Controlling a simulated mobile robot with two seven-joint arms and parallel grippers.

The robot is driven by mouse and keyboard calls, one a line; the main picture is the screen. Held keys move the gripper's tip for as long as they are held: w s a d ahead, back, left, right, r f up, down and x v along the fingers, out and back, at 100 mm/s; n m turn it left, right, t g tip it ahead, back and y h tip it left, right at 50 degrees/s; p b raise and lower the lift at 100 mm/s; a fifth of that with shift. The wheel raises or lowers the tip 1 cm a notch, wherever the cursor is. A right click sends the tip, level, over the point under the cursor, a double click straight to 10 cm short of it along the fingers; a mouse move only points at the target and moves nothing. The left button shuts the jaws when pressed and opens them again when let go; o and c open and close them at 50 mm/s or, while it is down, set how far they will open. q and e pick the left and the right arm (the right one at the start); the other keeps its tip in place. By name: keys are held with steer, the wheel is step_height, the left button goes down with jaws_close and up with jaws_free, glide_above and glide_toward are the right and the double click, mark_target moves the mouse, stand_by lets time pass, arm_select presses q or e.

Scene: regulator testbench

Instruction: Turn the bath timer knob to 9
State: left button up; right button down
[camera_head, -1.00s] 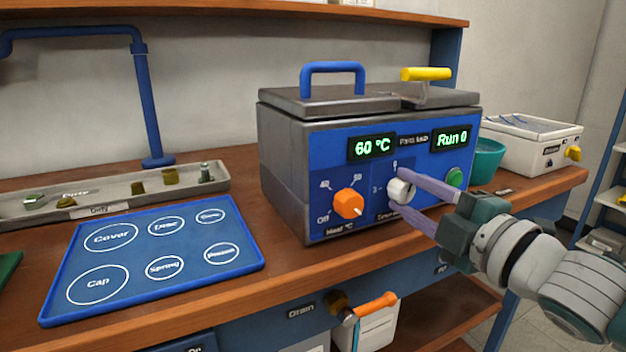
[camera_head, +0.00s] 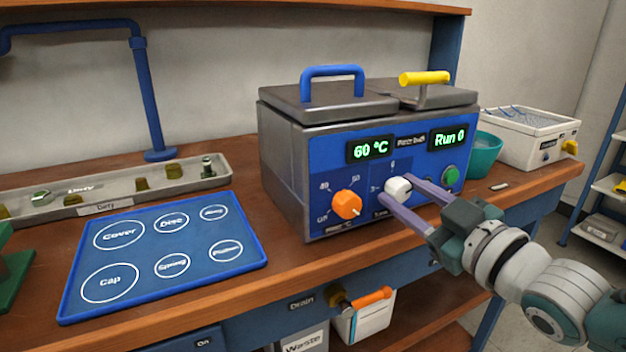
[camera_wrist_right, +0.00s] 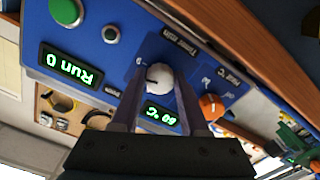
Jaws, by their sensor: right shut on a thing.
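The white timer knob (camera_head: 398,188) is on the blue front panel of the grey bath unit (camera_head: 284,150). My right gripper (camera_head: 400,192) has its two purple fingers on either side of the knob and is shut on it. In the right wrist view the knob (camera_wrist_right: 158,76) sits between the fingertips, with a dark pointer line on its face. The bath displays read "60 °C" (camera_head: 370,149) and "Run 0" (camera_head: 449,137). The scale marks around the knob are partly hidden by the fingers. My left gripper is not in view.
The orange heat knob (camera_head: 347,204) is left of the timer knob, and a green button (camera_head: 450,176) is to its right. A blue labelled mat (camera_head: 140,262) and a grey tray (camera_head: 115,198) lie at the left. A teal bowl (camera_head: 485,155) stands to the right.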

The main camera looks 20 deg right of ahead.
steer(key=shift+m, duration=1.5)
steer(key=shift+c, duration=2.1)
jaws_free()
steer(key=s+p, duration=0.2)
steer(key=s, duration=0.8)
steer(key=shift+d, duration=0.35)
